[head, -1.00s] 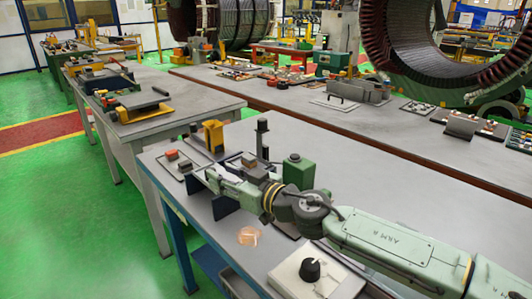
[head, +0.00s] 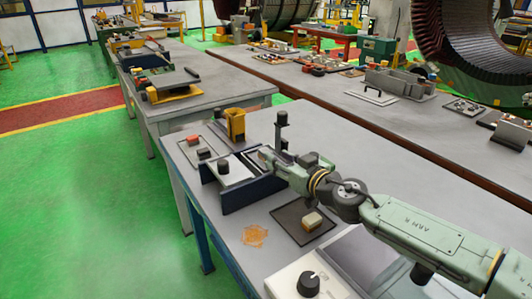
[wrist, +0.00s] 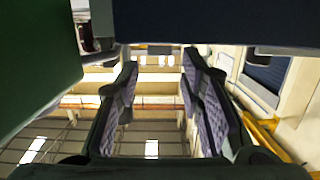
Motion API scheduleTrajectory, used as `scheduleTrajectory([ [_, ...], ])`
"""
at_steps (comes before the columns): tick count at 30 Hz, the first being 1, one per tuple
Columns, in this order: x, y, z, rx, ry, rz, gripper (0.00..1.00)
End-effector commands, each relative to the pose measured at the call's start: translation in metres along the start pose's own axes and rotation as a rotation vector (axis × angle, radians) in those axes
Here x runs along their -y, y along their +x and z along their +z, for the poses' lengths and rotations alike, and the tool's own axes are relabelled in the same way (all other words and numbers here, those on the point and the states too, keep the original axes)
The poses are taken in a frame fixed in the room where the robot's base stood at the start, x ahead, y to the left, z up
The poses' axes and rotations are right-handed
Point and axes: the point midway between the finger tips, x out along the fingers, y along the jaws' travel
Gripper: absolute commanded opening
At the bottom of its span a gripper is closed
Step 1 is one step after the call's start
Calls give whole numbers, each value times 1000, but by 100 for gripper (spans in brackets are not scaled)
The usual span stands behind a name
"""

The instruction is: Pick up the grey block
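No block is plainly marked as the grey one. A small dark grey block (head: 203,153) sits on a tray at the left end of the near bench in the head view. My gripper (head: 265,156) is at the right part of a dark blue stand (head: 240,194), apart from both blocks. In the wrist view my gripper (wrist: 158,105) is open, its purple-padded fingers apart with only background between them.
A knob on a pale plate (head: 223,168), a yellow bracket (head: 235,124) and a black post (head: 281,132) stand close around my gripper. A dark blue slab (wrist: 200,22) and a green surface (wrist: 40,60) crowd the wrist view.

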Motion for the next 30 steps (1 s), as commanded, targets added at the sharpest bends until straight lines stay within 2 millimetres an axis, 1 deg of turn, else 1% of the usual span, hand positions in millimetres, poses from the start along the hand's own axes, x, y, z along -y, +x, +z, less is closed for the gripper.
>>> scheduleTrajectory([
  [6, 1, 32, -2, 0, 0, -3, 35],
  [9, 1, 45, -2, 0, -1, -2, 35],
  [13, 0, 52, 0, 0, 0, -1, 35],
  [19, 0, 52, 0, 0, 0, 0, 35],
  [30, 0, 51, 0, 0, -1, 0, 10],
])
